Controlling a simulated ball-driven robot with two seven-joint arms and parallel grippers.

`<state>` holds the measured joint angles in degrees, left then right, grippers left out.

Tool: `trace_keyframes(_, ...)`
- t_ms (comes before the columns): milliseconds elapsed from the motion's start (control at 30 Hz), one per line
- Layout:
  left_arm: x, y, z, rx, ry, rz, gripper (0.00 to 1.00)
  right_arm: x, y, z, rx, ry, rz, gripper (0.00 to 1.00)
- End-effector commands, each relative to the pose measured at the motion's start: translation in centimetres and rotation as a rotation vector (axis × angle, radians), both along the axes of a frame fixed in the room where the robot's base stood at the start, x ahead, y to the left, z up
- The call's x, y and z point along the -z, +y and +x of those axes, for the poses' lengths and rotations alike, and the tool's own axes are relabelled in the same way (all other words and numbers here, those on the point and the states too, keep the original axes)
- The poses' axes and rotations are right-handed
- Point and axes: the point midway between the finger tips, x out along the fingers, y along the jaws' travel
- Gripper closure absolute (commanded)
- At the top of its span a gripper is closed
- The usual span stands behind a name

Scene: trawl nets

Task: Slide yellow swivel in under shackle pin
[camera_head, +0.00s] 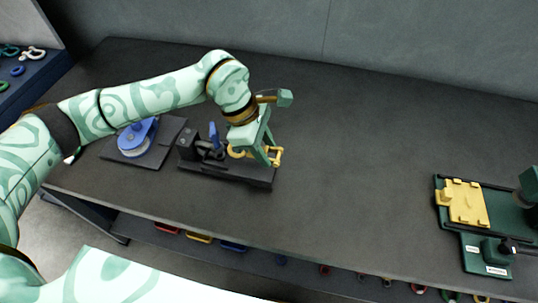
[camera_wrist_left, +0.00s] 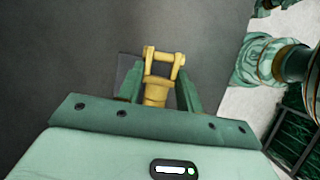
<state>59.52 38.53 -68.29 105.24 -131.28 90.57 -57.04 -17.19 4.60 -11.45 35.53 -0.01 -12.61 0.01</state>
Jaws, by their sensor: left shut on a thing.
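My left gripper (camera_head: 267,158) is shut on the yellow swivel (camera_head: 277,156), above the right end of a black clamp fixture (camera_head: 225,172). In the left wrist view the swivel (camera_wrist_left: 157,90) sits between the two green fingers (camera_wrist_left: 159,97), its forked end with a crossbar pointing away from the palm. A yellow curved piece (camera_head: 236,152) shows to the left of the fingers by the clamp; it may be the shackle, but the gripper partly hides it. I cannot make out the shackle pin. My right gripper is not in view.
A blue round device (camera_head: 136,138) on a dark plate stands left of the fixture, partly behind my arm. A blue clamp handle (camera_head: 214,134) stands up from the fixture. At far right are a dark green fixture and a yellow plate (camera_head: 466,203). The table middle is clear.

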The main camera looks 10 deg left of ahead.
Motion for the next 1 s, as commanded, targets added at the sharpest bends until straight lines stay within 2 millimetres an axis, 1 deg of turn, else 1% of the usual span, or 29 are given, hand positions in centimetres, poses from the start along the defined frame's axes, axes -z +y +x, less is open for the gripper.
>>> trace_keyframes(33, 0.6, -0.1, 0.4, -0.001, 0.001, -0.001, 1.0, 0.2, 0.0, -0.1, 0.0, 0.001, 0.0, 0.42)
trace_keyframes(167, 1.4, -0.3, 1.1, 0.0, 0.0, -0.002, 1.0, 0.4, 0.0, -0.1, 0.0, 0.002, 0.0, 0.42)
trace_keyframes(267, 2.7, -0.5, 2.0, -0.001, 0.002, -0.002, 1.0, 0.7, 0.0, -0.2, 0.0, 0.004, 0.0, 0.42)
trace_keyframes(333, 3.7, -0.5, 2.0, -0.001, 0.004, -0.001, 1.0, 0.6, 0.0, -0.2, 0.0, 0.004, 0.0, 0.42)
trace_keyframes(433, 4.8, -0.5, 2.0, 0.0, 0.0, -0.001, 1.0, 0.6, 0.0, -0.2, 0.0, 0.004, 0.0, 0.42)
trace_keyframes(867, 5.5, -0.4, 2.0, 0.001, -0.001, -0.001, 1.0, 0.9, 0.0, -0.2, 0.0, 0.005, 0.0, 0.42)
trace_keyframes(900, 5.6, -0.4, 2.0, 0.0, 0.0, 0.0, 0.59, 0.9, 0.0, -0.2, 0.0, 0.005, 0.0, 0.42)
trace_keyframes(967, 5.5, -0.4, 2.0, 0.0, 0.0, 0.0, 0.42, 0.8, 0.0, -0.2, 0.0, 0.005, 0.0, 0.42)
trace_keyframes(1000, 5.5, -0.4, 2.0, 0.0, 0.0, 0.0, 0.42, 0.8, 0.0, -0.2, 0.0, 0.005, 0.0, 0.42)
